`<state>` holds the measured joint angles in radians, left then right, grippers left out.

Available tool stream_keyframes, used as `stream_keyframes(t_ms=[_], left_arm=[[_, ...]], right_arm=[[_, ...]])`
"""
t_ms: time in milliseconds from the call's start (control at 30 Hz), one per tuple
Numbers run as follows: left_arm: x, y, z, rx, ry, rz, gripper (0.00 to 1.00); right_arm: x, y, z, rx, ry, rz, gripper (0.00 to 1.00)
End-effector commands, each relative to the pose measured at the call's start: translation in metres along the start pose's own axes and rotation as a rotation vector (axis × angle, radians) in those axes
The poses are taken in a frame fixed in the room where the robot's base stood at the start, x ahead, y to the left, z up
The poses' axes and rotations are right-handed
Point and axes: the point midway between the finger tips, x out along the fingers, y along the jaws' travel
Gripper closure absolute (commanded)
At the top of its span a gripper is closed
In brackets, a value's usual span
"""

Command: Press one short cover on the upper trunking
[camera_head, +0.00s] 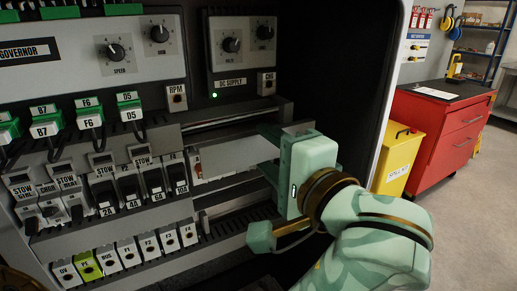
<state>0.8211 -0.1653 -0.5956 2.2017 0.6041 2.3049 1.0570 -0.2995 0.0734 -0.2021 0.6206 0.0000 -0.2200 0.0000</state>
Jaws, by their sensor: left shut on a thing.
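My left gripper (276,168), pale green, is in front of the open cabinet, right of centre. It is shut on a flat pale grey piece that looks like a short cover (238,153). The piece extends left from the gripper, in front of the rail area, and the fingers hide its right end. The upper trunking (150,137) runs across below the governor panel. A stretch of it left of the gripper looks open (222,122). I cannot tell whether the cover touches the trunking. My right gripper is not clearly seen.
Green plug-in blocks (88,112) with cables stand at the left. Breakers (130,182) and labelled terminals (125,250) sit below. The cabinet's side edge (392,85) rises right of the gripper. A yellow bin (397,155) and red drawer cabinet (440,135) stand outside.

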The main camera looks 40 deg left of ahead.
Motion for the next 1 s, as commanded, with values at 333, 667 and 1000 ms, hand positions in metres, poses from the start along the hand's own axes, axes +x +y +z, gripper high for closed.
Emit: stream_keyframes(t_ms=[333,667,1000], left_arm=[[0.023,0.001,-0.001,-0.001,0.007,-0.005,0.95],[0.055,0.001,-0.001,-0.001,0.006,-0.004,0.95],[0.081,0.003,-0.002,0.001,0.007,-0.002,0.95]], right_arm=[[-0.002,0.009,0.002,-0.003,-0.002,0.011,0.61],[-0.002,0.008,0.003,-0.002,-0.002,0.011,0.61],[0.008,0.002,0.005,-0.001,-0.016,0.001,0.61]])
